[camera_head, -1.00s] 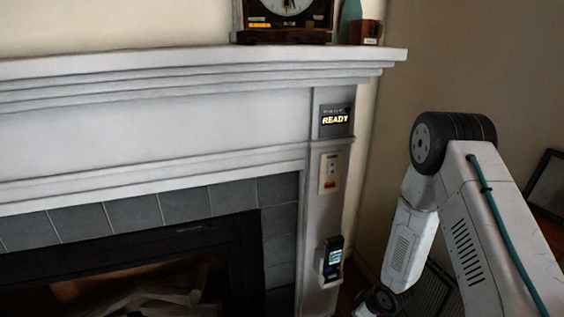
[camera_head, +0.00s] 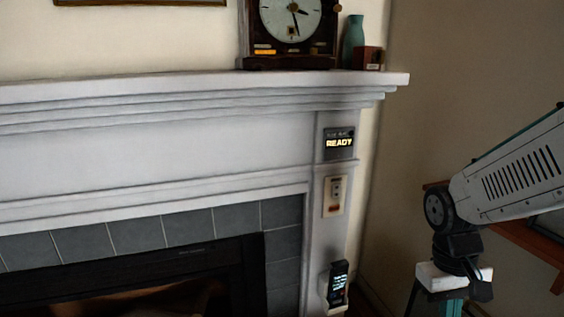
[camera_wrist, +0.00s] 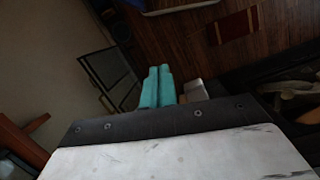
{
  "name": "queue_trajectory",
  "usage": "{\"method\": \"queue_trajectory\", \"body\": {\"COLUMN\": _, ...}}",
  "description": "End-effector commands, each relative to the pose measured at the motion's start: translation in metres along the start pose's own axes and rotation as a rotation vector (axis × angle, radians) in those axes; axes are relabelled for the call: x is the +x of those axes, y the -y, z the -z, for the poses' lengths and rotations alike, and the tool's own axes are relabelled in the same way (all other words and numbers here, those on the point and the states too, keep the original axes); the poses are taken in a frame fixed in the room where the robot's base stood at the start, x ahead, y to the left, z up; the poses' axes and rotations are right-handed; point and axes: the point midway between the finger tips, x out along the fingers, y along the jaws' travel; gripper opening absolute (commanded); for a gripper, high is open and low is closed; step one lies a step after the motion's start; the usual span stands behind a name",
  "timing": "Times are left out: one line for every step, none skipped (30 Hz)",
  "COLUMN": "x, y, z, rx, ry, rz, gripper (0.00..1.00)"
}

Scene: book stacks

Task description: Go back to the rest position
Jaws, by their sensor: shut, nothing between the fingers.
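My gripper (camera_wrist: 158,84) shows in the wrist view as two teal fingers pressed together, with nothing between them. In the head view my arm comes in from the right edge and bends down at the wrist. There my gripper (camera_head: 452,308) is partly cut off by the bottom edge, its teal part pointing down. It is apart from the fireplace (camera_head: 150,140), to the right of its right-hand pillar.
A clock (camera_head: 290,25), a teal vase (camera_head: 353,42) and a small brown box (camera_head: 369,58) stand on the mantel. The pillar carries a READY display (camera_head: 339,144), a switch plate (camera_head: 334,196) and a handset (camera_head: 337,284). A wooden shelf or table (camera_head: 530,243) is behind my arm.

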Motion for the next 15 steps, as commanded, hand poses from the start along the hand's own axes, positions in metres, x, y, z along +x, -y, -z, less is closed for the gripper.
{"method": "queue_trajectory", "body": {"x": -0.015, "y": 0.004, "z": -0.017, "rx": 0.017, "ry": -0.014, "rz": 0.012, "gripper": 0.0}}
{"method": "queue_trajectory", "body": {"x": -0.021, "y": 0.006, "z": -0.026, "rx": 0.025, "ry": -0.018, "rz": 0.019, "gripper": 0.0}}
{"method": "queue_trajectory", "body": {"x": -0.03, "y": 0.009, "z": -0.038, "rx": 0.036, "ry": -0.024, "rz": 0.031, "gripper": 0.0}}
{"method": "queue_trajectory", "body": {"x": -0.035, "y": 0.011, "z": -0.047, "rx": 0.043, "ry": -0.031, "rz": 0.038, "gripper": 0.0}}
{"method": "queue_trajectory", "body": {"x": -0.041, "y": 0.014, "z": -0.056, "rx": 0.049, "ry": -0.039, "rz": 0.045, "gripper": 0.0}}
{"method": "queue_trajectory", "body": {"x": -0.048, "y": 0.017, "z": -0.067, "rx": 0.056, "ry": -0.054, "rz": 0.056, "gripper": 0.0}}
{"method": "queue_trajectory", "body": {"x": -0.053, "y": 0.018, "z": -0.074, "rx": 0.06, "ry": -0.07, "rz": 0.062, "gripper": 0.0}}
{"method": "queue_trajectory", "body": {"x": -0.058, "y": 0.02, "z": -0.082, "rx": 0.062, "ry": -0.085, "rz": 0.068, "gripper": 0.0}}
{"method": "queue_trajectory", "body": {"x": -0.063, "y": 0.023, "z": -0.09, "rx": 0.064, "ry": -0.111, "rz": 0.075, "gripper": 0.0}}
{"method": "queue_trajectory", "body": {"x": -0.067, "y": 0.024, "z": -0.095, "rx": 0.065, "ry": -0.133, "rz": 0.08, "gripper": 0.0}}
{"method": "queue_trajectory", "body": {"x": -0.071, "y": 0.025, "z": -0.099, "rx": 0.066, "ry": -0.158, "rz": 0.082, "gripper": 0.0}}
{"method": "queue_trajectory", "body": {"x": -0.076, "y": 0.026, "z": -0.103, "rx": 0.066, "ry": -0.191, "rz": 0.084, "gripper": 0.0}}
{"method": "queue_trajectory", "body": {"x": -0.079, "y": 0.026, "z": -0.106, "rx": 0.066, "ry": -0.214, "rz": 0.084, "gripper": 0.0}}
{"method": "queue_trajectory", "body": {"x": -0.082, "y": 0.026, "z": -0.108, "rx": 0.065, "ry": -0.235, "rz": 0.084, "gripper": 0.0}}
{"method": "queue_trajectory", "body": {"x": -0.086, "y": 0.026, "z": -0.111, "rx": 0.065, "ry": -0.259, "rz": 0.082, "gripper": 0.0}}
